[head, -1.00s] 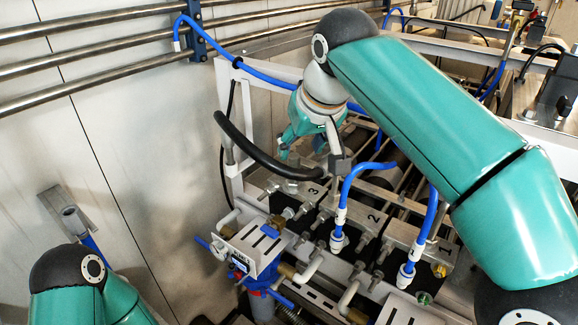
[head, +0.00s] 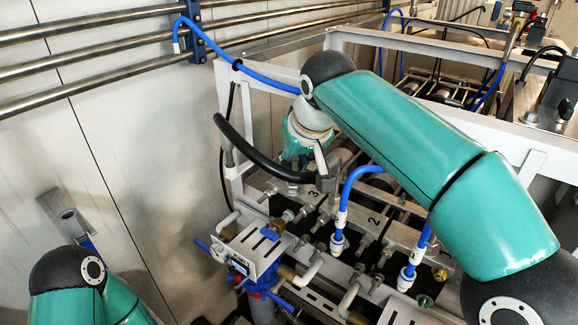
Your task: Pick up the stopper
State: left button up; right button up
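My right gripper (head: 307,150) hangs below its wrist, above the end of the black hose (head: 262,152) and the block marked 3. Its teal body shows, but its fingertips are partly hidden behind the hose and a grey bar, so I cannot tell whether it is open, shut or holding anything. I cannot make out a stopper for certain; it may be hidden or too small. My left arm shows at the lower left, and its gripper is not in view.
Blocks marked 3, 2 and 1 carry fittings and blue hoses (head: 347,195). A white valve panel (head: 255,247) stands in front. A white frame (head: 228,130) and steel wall pipes (head: 110,46) lie left and behind. The wall area at left is mostly clear.

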aim_at(295, 159)
grip_shut()
jog(key=shift+r, duration=0.15)
jog(key=shift+r, duration=0.75)
notch_tip(295, 159, up, 2)
jog(key=shift+r+p, duration=0.1)
jog(key=shift+p, duration=0.55)
jog(key=s+a+b, duration=0.5)
jog(key=s+a, duration=0.5)
jog(key=s, duration=0.4)
jog(key=shift+s+a+f, duration=0.2)
jog(key=shift+s+a, duration=0.05)
